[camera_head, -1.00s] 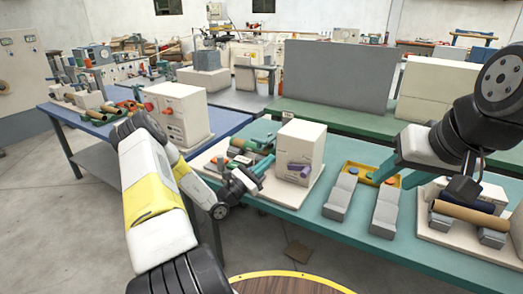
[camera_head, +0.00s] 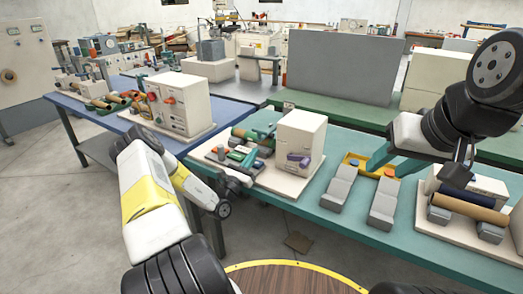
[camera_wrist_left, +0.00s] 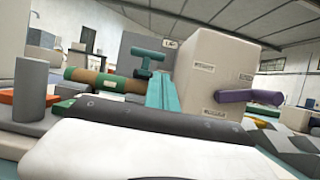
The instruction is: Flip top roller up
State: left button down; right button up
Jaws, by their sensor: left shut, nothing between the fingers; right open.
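The winder on the teal table has a cream box (camera_head: 301,138) with a purple lever (camera_head: 298,159). Rollers (camera_head: 243,133) and a teal T-shaped handle (camera_head: 263,135) are left of the box.
The yellow tray (camera_head: 353,158) and grey blocks (camera_head: 339,188) are on the table right of the winder. Further right, a dark blue roller (camera_head: 466,203) and a brown roller (camera_head: 468,210) lie on a cream base. Another winder (camera_head: 180,103) stands on the blue table.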

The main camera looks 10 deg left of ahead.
pick_arm(q)
jog(key=x, duration=0.6)
jog(key=shift+w, duration=0.25)
jog(key=shift+r, duration=0.2)
